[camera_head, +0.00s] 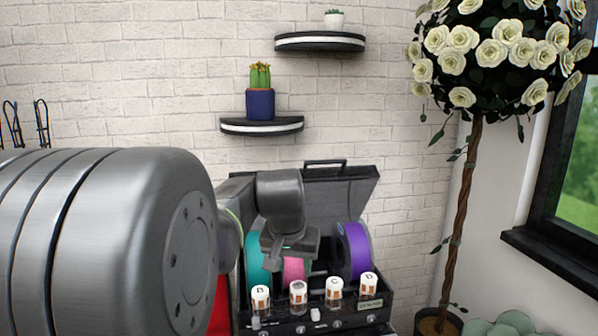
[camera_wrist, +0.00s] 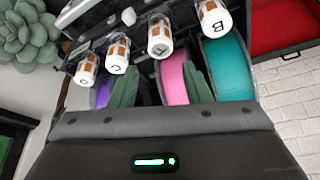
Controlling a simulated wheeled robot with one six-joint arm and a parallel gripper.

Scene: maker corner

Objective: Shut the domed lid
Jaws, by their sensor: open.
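The domed lid (camera_head: 345,192) is dark grey and stands raised at the back of a black box (camera_head: 372,302), with a handle along its top edge. The box is open and holds a teal spool (camera_head: 255,262), a pink spool (camera_head: 294,268) and a purple spool (camera_head: 355,250). My gripper (camera_head: 288,246) is over the box, in front of the raised lid, partly hiding the spools. In the wrist view, the two fingers of my gripper (camera_wrist: 160,86) are apart with nothing held between them. The lid is not clearly seen in the wrist view.
Several white-capped containers with letters (camera_head: 298,291) stand along the box front. A red tray (camera_wrist: 285,25) is beside the box. A potted rose tree (camera_head: 472,190) stands at right. Wall shelves (camera_head: 262,125) hang above the lid. My arm fills the left.

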